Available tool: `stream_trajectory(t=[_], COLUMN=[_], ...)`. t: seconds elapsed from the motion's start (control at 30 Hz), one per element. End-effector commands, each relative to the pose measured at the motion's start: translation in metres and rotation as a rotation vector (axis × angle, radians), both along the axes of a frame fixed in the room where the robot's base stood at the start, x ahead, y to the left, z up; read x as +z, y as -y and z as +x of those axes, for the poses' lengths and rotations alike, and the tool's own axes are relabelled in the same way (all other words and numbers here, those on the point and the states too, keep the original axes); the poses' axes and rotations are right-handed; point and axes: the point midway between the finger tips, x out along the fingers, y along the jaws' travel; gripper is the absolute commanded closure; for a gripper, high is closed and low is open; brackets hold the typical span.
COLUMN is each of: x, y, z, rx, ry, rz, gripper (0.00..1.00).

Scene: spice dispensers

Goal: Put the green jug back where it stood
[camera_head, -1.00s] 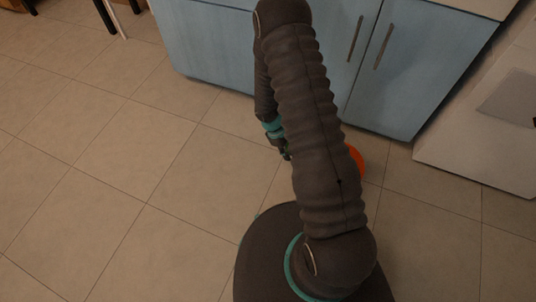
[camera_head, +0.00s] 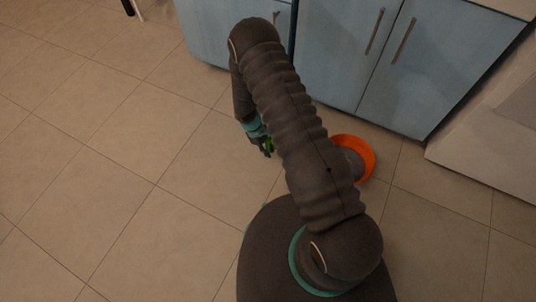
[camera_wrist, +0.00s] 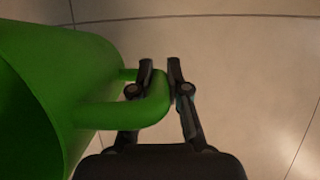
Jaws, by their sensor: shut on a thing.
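The green jug (camera_wrist: 60,85) fills the left of the wrist view, with its handle (camera_wrist: 150,108) reaching right between my fingers. My gripper (camera_wrist: 161,75) is shut on this handle. In the head view my gripper (camera_head: 266,150) hangs over the floor left of my arm, and only a small bit of green (camera_head: 269,143) shows beside it. My arm hides the rest of the jug there. Where the jug stood cannot be told from these frames.
An orange round object (camera_head: 366,150) lies on the floor right of my arm, partly hidden by it. Blue cabinets (camera_head: 345,75) stand behind it, and a white unit (camera_head: 490,145) at the right. The tiled floor (camera_head: 120,150) at the left is clear.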

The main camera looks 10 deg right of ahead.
Motion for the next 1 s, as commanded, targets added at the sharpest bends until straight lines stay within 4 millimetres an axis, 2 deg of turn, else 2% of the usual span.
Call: stream_trajectory(t=[0.3,0.7,0.73,0.8,1.0], x=[-0.037,-0.042,-0.041,-0.04,-0.04], y=[0.0,0.0,0.0,0.0,0.0], z=[0.0,0.0,0.0,0.0,0.0], rx=[-0.001,-0.001,0.0,0.0,0.0], ry=[0.0,0.0,0.0,0.0,0.0], rz=[0.0,0.0,0.0,0.0,0.0], gripper=[1.0,1.0,0.78,0.6,0.6])
